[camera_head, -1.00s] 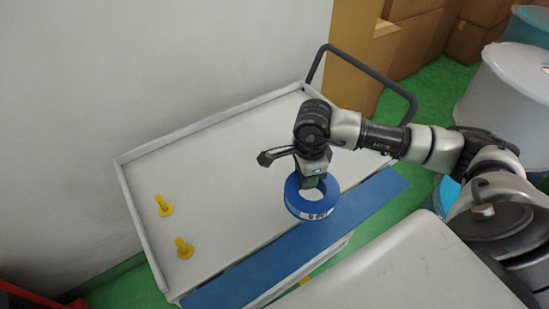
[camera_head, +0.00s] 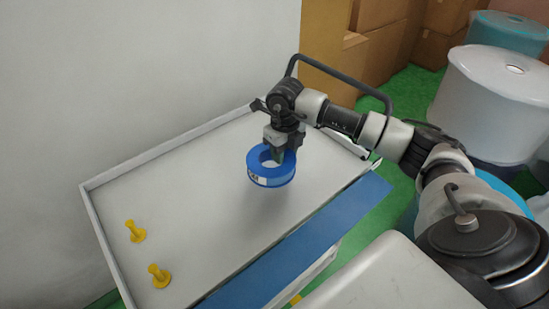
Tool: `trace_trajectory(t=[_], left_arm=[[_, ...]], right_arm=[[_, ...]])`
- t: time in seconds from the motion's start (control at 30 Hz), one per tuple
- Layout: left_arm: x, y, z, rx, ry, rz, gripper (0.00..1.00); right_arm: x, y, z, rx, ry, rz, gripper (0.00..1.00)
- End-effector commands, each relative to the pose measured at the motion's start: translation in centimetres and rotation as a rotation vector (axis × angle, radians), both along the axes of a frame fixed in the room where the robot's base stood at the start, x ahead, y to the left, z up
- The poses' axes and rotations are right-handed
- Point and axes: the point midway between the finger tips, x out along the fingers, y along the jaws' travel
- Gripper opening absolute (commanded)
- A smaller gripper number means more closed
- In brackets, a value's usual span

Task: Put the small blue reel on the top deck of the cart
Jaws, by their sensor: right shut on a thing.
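The small blue reel (camera_head: 270,178) is a blue ring with a white label. My right gripper (camera_head: 279,155) is shut on the reel's rim and holds it over the cart's top deck (camera_head: 190,195). A soft shadow lies on the deck below the reel, so it seems to be a little above the surface; the exact gap is hard to tell. The deck is a white tray with raised edges and a blue strip (camera_head: 300,245) along its near side. My left gripper is not in view.
Two yellow pegs (camera_head: 136,231) (camera_head: 160,275) stand at the deck's left end. The cart's dark handle (camera_head: 340,75) rises at the far right end. A wall borders the deck behind. Cardboard boxes (camera_head: 385,60) and a white drum (camera_head: 492,100) stand beyond. The deck's middle is clear.

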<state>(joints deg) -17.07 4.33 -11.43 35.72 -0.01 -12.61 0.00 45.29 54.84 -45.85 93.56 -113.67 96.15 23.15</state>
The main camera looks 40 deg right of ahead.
Motion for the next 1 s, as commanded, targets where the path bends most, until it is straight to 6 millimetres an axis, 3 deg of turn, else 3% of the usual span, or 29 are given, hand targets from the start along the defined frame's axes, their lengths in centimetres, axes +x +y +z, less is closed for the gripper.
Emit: trace_trajectory(t=[0.1,0.3,0.47,0.7,1.0], left_arm=[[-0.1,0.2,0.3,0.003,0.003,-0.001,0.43],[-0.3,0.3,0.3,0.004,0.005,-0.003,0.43],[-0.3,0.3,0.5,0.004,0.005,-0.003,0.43],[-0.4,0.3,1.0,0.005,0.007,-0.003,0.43],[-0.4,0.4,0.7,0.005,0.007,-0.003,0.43]], right_arm=[[2.2,-0.3,-1.2,0.002,0.0,-0.002,0.09],[3.9,-0.6,-2.3,0.001,-0.001,0.001,0.09],[4.0,-0.6,-3.3,0.001,0.002,0.002,0.09],[3.9,-0.6,-6.4,0.0,0.001,0.002,0.09],[3.9,-0.7,-6.7,0.0,-0.001,0.003,0.09]])
